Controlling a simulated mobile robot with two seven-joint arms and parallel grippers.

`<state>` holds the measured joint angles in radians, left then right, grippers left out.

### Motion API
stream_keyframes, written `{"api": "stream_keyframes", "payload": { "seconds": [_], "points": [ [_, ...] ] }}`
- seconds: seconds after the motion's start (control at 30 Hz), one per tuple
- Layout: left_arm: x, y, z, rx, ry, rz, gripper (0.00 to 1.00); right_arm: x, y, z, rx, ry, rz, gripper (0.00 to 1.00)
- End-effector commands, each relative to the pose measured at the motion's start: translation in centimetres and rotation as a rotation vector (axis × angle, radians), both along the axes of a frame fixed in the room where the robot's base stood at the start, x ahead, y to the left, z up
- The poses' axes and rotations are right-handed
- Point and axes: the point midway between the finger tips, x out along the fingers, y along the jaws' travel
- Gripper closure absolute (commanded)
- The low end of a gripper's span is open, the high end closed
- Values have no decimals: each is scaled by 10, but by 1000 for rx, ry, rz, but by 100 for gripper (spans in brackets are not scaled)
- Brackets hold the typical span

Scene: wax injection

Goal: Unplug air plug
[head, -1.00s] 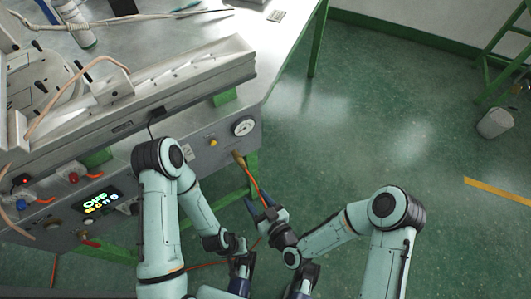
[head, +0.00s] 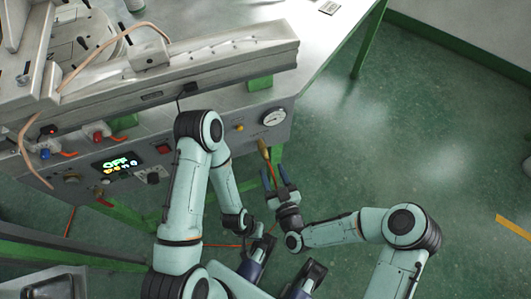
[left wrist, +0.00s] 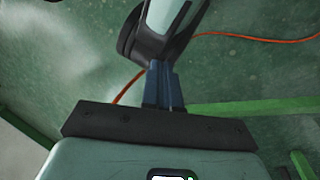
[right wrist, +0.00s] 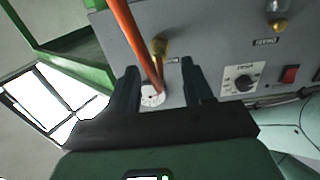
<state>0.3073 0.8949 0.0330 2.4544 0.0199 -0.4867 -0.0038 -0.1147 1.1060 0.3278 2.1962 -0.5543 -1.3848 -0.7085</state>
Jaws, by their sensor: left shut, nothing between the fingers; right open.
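The brass air plug (head: 263,147) sits in the machine's front panel below the gauge, with the orange hose (head: 271,169) hanging from it. My right gripper (head: 277,178) is open just below the plug, its fingers pointing up towards it. In the right wrist view the plug (right wrist: 160,47) appears beyond the open fingers (right wrist: 162,80). The orange hose (right wrist: 132,35) crosses the gap between them in the picture; contact cannot be told. My left gripper (left wrist: 163,88) is shut and empty in the left wrist view, away from the plug. Its fingertips are not clear in the head view.
The grey machine panel (head: 208,139) carries a white gauge (head: 275,117), a lit display (head: 117,163), a red switch (right wrist: 290,74) and a knob (right wrist: 242,80). Green frame legs (head: 368,40) stand beneath the table. Open green floor (head: 400,130) lies to the right.

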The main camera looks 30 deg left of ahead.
Motion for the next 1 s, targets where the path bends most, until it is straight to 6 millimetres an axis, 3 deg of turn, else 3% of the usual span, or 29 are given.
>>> {"api": "stream_keyframes", "payload": {
  "seconds": [0.4,1.0],
  "points": [
    [22,10,-19,28,-56,24,100,33,41,-2,1,-1,0,49],
    [27,13,-21,34,-72,30,100,38,46,0,0,1,0,49]
  ]
}}
